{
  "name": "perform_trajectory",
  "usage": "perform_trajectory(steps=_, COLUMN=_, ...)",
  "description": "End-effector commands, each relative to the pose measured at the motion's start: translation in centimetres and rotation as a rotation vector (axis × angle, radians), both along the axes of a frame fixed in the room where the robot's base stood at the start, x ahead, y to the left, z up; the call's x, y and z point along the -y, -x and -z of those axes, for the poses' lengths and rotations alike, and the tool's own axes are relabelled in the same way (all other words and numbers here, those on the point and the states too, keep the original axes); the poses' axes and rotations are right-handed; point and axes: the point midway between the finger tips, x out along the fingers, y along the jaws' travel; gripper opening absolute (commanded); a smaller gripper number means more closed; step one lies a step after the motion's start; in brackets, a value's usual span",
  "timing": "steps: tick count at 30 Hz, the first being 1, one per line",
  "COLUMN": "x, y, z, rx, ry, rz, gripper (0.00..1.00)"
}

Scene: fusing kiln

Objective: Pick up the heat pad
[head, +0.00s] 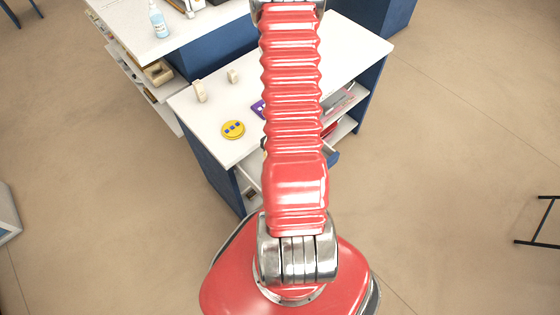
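No item is clearly recognisable as the heat pad. A round yellow item with small blue squares on it (233,130) lies flat on the white worktop (212,143), near its front left part. A purple item (257,109) lies just right of it and is partly hidden behind my red arm. I cannot tell whether either one is the heat pad. My arm runs up the middle of the view and leaves at the top edge. My gripper is out of view, so its hold is not shown.
Two small cream pieces (200,91) stand at the worktop's back left. Open shelves (340,104) hold items on the right side, with an open drawer below. A second counter (190,32) with a bottle (158,20) is behind. Floor on the right is largely clear.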

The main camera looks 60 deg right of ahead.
Motion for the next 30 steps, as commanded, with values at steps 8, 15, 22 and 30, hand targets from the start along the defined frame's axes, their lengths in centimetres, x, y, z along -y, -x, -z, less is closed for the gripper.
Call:
perform_trajectory(steps=8, x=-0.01, y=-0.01, z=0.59, rx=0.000, ry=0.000, rz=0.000, gripper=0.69)
perform_trajectory(steps=15, x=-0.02, y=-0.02, z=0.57, rx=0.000, ry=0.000, rz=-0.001, gripper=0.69)
perform_trajectory(steps=22, x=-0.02, y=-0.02, z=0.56, rx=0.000, ry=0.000, rz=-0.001, gripper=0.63)
perform_trajectory(steps=30, x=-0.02, y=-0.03, z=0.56, rx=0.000, ry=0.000, rz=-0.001, gripper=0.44)
